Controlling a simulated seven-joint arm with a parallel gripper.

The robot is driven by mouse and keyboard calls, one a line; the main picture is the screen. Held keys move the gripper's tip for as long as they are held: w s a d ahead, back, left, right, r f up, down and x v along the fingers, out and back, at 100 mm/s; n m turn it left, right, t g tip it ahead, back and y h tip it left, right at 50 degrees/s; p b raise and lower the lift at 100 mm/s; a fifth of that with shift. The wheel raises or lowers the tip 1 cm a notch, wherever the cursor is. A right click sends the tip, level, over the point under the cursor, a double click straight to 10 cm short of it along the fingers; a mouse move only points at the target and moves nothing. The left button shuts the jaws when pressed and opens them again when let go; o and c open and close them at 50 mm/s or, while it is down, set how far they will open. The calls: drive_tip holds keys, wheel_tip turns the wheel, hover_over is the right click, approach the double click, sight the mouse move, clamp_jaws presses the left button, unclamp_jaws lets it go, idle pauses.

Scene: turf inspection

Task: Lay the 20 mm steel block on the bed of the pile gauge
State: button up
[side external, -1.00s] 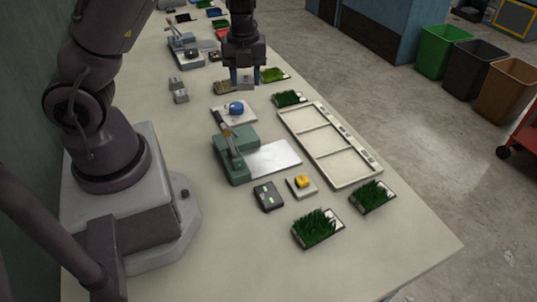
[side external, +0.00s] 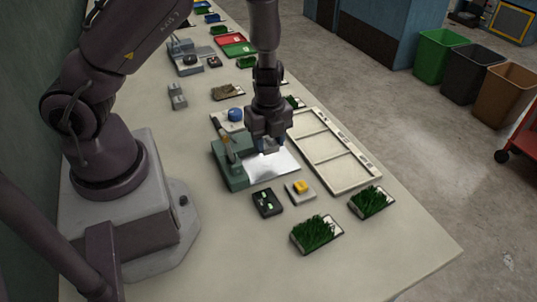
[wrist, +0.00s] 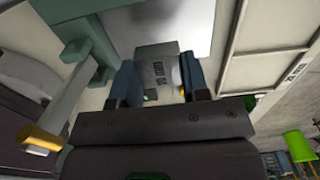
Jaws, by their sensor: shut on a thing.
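My gripper (side external: 268,148) is shut on the steel block, a grey block with dark "20 mm" lettering. The block (wrist: 158,72) shows between the two blue-grey fingers in the wrist view. In the side view the fingers largely hide it. The pile gauge (side external: 231,172) is a green frame with a lever and a bright, bare metal bed (side external: 283,167). My gripper is over the far part of the bed. The bed also shows in the wrist view (wrist: 188,20), beyond the block. I cannot tell whether the block touches the bed.
A white three-bay frame (side external: 337,162) lies right of the gauge. A dark box (side external: 267,202), a yellow piece on a pale base (side external: 301,187) and grass samples (side external: 317,232) lie nearer. Two small grey blocks (side external: 177,96) stand behind left.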

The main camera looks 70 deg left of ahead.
sight(268, 163)
drive_tip(key=shift+f, duration=2.25)
drive_tip(key=shift+f, duration=0.15)
drive_tip(key=o, duration=1.1)
